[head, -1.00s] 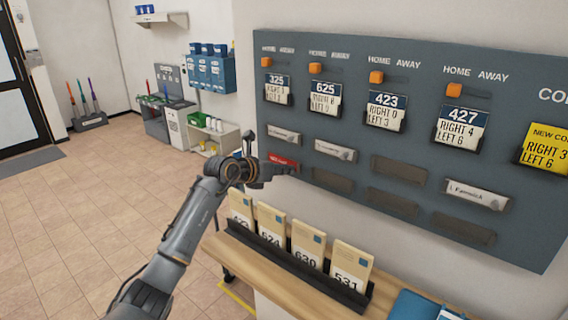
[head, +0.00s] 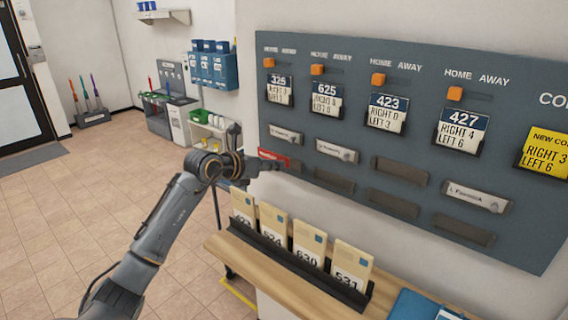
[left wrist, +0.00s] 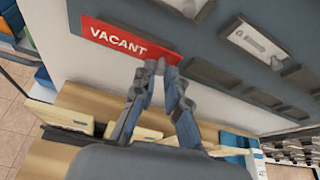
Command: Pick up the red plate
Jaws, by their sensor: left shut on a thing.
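The red plate (head: 273,157), a thin strip that reads VACANT in the left wrist view (left wrist: 112,36), is at the left end of the grey board, in front of the lower row of slots. My left gripper (head: 254,163) is shut on the plate's lower edge. In the left wrist view its fingertips (left wrist: 157,73) meet at that edge, near the right end of the plate. The plate looks a little off the board, with part of a dark slot (head: 293,166) showing beside it. My right gripper is in neither view.
The grey board (head: 400,145) carries numbered cards, orange sliders and white name plates (head: 338,151). Below it, a wooden shelf (head: 262,280) holds a black rack (head: 290,262) with several numbered envelopes and a blue folder (head: 420,305). The tiled floor at left is clear.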

